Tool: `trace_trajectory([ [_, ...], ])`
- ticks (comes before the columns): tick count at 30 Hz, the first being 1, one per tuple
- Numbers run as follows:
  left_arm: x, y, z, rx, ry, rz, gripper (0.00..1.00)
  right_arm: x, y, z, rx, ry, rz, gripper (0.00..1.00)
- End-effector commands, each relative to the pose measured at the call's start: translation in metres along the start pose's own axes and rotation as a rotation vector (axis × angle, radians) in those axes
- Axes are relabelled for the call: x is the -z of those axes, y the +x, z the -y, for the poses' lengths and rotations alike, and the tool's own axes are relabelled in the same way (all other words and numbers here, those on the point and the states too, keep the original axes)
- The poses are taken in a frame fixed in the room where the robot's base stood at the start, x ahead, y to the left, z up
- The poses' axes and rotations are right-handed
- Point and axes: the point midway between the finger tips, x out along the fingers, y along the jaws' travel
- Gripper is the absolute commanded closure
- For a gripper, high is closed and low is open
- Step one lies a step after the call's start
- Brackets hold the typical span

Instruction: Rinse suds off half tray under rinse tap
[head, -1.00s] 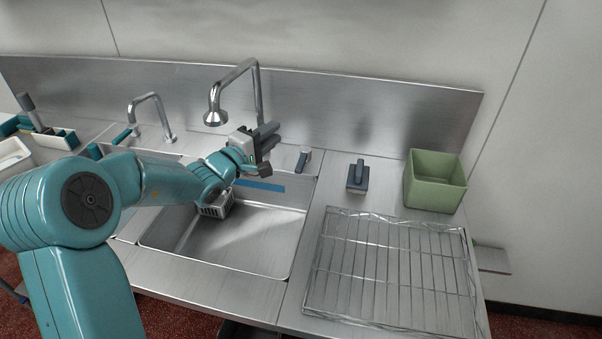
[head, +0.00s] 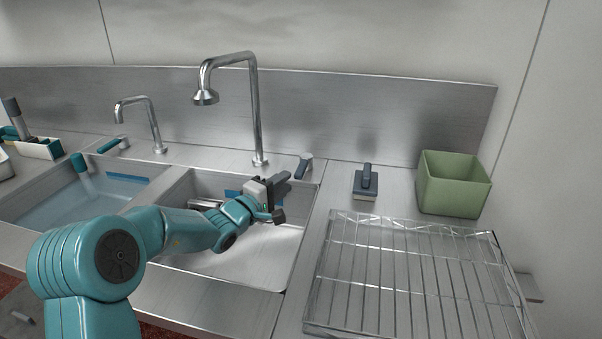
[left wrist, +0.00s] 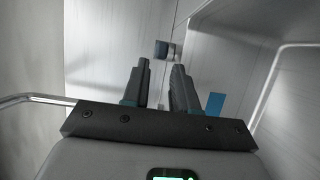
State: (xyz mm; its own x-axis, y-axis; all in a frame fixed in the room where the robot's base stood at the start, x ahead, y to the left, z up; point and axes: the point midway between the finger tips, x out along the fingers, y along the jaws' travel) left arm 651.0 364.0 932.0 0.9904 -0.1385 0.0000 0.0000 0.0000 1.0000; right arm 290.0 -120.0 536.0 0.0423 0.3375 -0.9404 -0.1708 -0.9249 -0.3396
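The rinse tap (head: 253,105) is a tall chrome pipe with a shower-like head (head: 206,97) over the right basin (head: 262,261). Its grey-blue lever (head: 304,165) stands right of its foot. No water stream shows. My left gripper (head: 285,199) is over the right side of this basin, in front of and below the lever. In the left wrist view its two dark fingers (left wrist: 161,84) are apart with nothing between them. I cannot make out a half tray in either view. My right gripper is not in view.
The left basin (head: 75,209) holds water and a teal-handled tool (head: 82,170). To the right are a wire rack (head: 412,270), a scrubber (head: 366,184) and a green bin (head: 453,184).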

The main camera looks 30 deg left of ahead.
Motion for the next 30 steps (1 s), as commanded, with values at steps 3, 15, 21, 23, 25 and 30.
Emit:
trace_trajectory([
  [3, -0.002, 0.029, -0.001, 0.000, 0.001, 0.003, 0.72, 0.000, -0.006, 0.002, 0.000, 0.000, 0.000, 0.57],
  [15, 0.000, 0.081, 0.000, 0.000, 0.001, 0.000, 0.72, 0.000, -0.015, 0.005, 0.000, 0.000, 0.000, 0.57],
  [21, 0.000, 0.083, 0.000, 0.001, 0.000, 0.000, 0.72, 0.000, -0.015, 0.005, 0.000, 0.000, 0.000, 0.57],
  [23, 0.000, 0.083, 0.000, 0.000, 0.000, 0.000, 0.72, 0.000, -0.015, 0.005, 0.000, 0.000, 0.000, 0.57],
  [25, 0.000, 0.083, 0.000, 0.000, 0.000, 0.000, 0.82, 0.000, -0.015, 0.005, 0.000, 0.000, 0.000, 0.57],
  [30, 0.000, 0.083, 0.000, 0.001, 0.000, 0.000, 1.00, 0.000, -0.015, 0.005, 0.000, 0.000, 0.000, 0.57],
])
